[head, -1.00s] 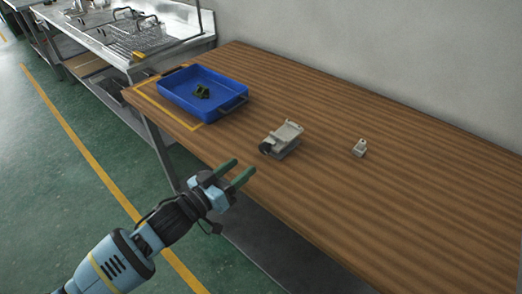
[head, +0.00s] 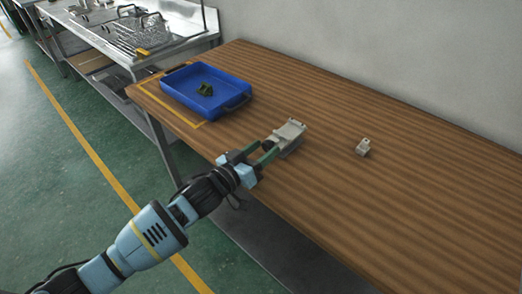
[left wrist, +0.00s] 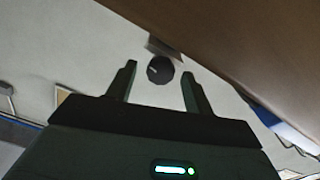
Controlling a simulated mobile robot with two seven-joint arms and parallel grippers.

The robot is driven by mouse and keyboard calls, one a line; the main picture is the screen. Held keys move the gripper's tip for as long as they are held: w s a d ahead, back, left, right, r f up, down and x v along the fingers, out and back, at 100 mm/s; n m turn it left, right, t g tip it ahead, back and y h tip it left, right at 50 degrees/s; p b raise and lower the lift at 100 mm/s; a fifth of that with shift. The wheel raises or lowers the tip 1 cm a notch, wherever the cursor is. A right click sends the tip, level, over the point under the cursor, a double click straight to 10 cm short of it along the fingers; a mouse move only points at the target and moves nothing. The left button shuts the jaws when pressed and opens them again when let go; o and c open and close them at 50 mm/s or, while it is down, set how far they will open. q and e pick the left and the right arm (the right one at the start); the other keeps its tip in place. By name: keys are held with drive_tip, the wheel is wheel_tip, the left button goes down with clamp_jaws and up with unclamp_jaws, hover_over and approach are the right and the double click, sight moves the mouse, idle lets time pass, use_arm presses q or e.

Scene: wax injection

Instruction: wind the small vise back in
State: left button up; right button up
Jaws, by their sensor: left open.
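The small vise (head: 291,134) is a pale grey block on the wooden table, near its front edge. Its dark round knob faces my left gripper (head: 266,152), which is open with its green fingers pointing at the knob's end of the vise. In the left wrist view the knob (left wrist: 160,70) is a dark disc with a light mark, seen between and just beyond the two open fingertips (left wrist: 158,82). The fingers look apart from the knob on both sides. Part of the vise is hidden behind the knob there. My right gripper is not in view.
A blue tray (head: 238,104) with a dark green part (head: 205,89) in it stands on the table to the left. A small pale piece (head: 363,147) stands to the right of the vise. The table's right side (head: 430,190) is clear.

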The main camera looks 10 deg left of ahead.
use_arm(q)
drive_tip(key=c, duration=0.8)
drive_tip(key=shift+c, duration=0.9)
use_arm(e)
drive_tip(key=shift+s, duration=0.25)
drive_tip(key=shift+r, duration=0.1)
use_arm(q)
drive_tip(key=shift+m, duration=0.4)
drive_tip(key=m+p, duration=0.1)
drive_tip(key=m, duration=0.1)
drive_tip(key=shift+m, duration=0.4)
drive_tip(key=shift+m+p, duration=0.5)
drive_tip(key=shift+m, duration=1.2)
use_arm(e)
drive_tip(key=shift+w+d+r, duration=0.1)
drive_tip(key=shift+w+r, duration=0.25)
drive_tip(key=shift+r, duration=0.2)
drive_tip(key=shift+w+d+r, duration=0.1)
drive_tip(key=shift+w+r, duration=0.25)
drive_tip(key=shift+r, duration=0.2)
use_arm(q)
drive_tip(key=shift+f, duration=0.1)
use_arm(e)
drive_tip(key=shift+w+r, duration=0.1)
